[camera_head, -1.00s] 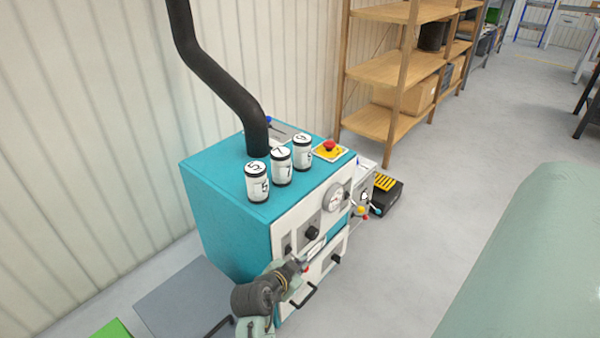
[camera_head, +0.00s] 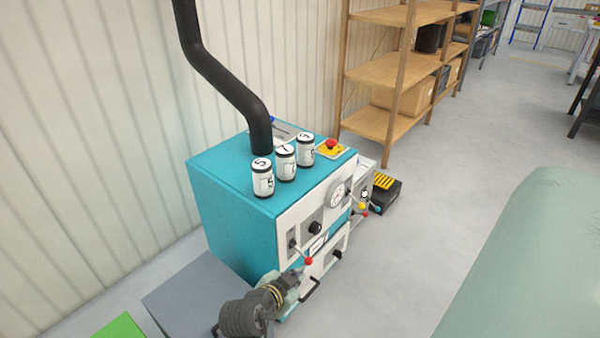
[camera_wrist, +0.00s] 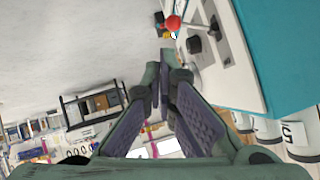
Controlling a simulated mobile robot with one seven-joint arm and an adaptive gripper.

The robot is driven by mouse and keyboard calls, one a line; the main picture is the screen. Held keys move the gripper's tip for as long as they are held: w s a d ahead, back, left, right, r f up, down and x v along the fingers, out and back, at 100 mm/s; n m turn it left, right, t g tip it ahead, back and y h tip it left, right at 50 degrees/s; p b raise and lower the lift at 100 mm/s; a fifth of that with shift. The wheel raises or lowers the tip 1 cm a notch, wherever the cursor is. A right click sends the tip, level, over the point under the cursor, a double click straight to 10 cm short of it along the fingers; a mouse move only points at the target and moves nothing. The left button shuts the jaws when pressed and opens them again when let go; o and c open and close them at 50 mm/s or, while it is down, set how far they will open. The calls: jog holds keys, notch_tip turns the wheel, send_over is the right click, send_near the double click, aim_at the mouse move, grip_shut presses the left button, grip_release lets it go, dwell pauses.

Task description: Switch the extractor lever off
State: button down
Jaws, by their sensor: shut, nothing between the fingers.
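A lever with a red ball (camera_head: 308,261) sits at the lower left of the white front panel of a teal cabinet (camera_head: 232,210). Its rod slants down and to the right from a dark pivot. My gripper (camera_head: 302,273) is shut and empty, just below and left of the red ball in the head view. In the wrist view my gripper (camera_wrist: 166,62) points toward the panel's edge. A red ball (camera_wrist: 172,22) shows beyond the fingertips, seemingly apart from them. No label names the extractor lever.
A gauge (camera_head: 336,195) and black knob (camera_head: 315,228) share the panel. White jars (camera_head: 263,178), a red stop button (camera_head: 331,144) and a black duct (camera_head: 240,95) are on top.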

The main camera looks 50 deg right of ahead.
jog(key=shift+s+a+r, duration=0.45)
jog(key=shift+s+a, duration=0.05)
jog(key=shift+a, duration=0.3)
jog(key=shift+s+a+r, duration=0.4)
jog(key=shift+s+a, duration=0.05)
jog(key=shift+a, duration=0.3)
